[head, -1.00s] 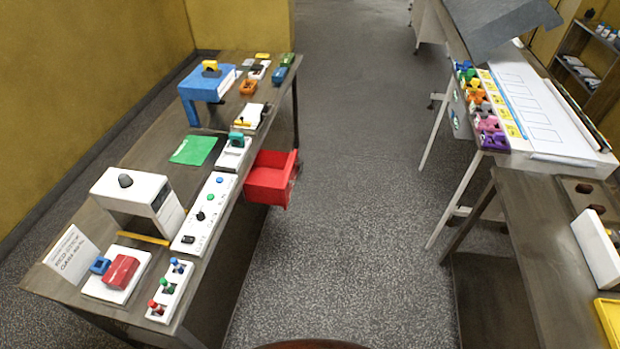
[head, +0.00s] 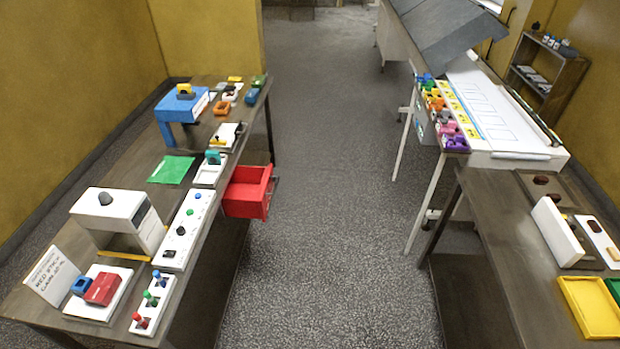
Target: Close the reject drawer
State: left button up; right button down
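A red drawer (head: 246,199), which I take to be the reject drawer, sticks out from the right side of the left table (head: 215,240), below its top. It stands open, with its hollow inside showing, and juts over the aisle. A clear or grey part shows at its right end, too small to make out. Neither of my grippers shows in the head view.
The grey aisle floor (head: 330,220) between the tables is clear. A switch panel (head: 185,232) and a white machine (head: 118,215) stand on the left table. The right table (head: 500,255) holds white blocks and a yellow tray (head: 590,305). A white workstation (head: 490,110) stands farther back.

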aim_at(250, 190)
jog(key=z, duration=0.25)
jog(key=i, duration=0.7)
jog(key=u, duration=0.7)
jog(key=i, duration=0.55)
jog(key=u, duration=0.55)
